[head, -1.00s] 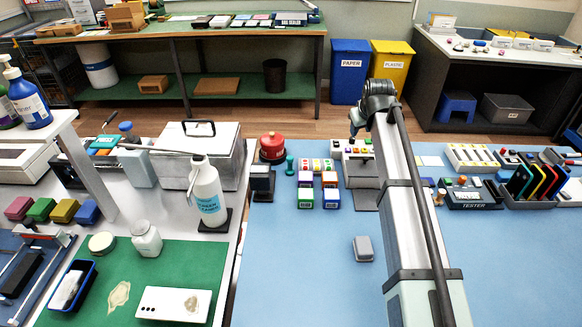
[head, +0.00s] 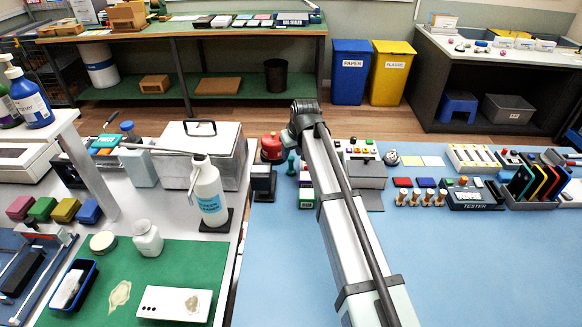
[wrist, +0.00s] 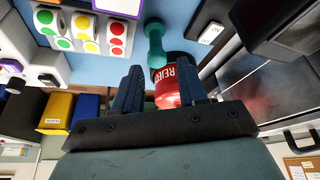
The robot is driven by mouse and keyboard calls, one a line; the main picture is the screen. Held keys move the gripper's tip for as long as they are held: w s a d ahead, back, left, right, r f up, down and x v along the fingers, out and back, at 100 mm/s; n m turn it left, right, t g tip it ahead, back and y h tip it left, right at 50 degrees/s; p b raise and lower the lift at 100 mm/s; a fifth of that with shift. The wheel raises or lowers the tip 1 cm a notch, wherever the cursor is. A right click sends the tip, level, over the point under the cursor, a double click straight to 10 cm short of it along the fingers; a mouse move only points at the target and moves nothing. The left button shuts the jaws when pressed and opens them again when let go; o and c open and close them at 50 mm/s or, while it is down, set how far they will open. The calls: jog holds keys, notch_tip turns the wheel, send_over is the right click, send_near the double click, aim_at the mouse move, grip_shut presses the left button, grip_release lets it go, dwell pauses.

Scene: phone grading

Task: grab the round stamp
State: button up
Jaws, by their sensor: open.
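The round stamp appears to be the red, squat, round piece with a knob (head: 271,146), standing on a dark base at the back left of the blue mat. In the wrist view its red side with white lettering (wrist: 166,88) shows between and beyond my fingers, partly covered by the right finger. My gripper (wrist: 160,72) is open, with two dark blue fingers and nothing held. I cannot tell whether a finger touches the red piece. In the head view my gripper is mostly hidden behind the end of my arm.
A small teal handled piece (head: 291,161) stands close beside the red one. A black block (head: 262,182) and a large metal box (head: 205,155) lie to the left. Wooden-handled stamps (head: 427,198) and free blue mat (head: 490,265) are right.

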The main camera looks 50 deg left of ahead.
aim_at(290, 162)
jog(key=shift+d+x, duration=0.1)
jog(key=shift+x, duration=1.75)
jog(key=shift+d+x, duration=0.15)
jog(key=shift+x, duration=1.7)
jog(key=shift+w+f, duration=0.1)
jog(key=c, duration=0.7)
jog(key=shift+c, duration=0.2)
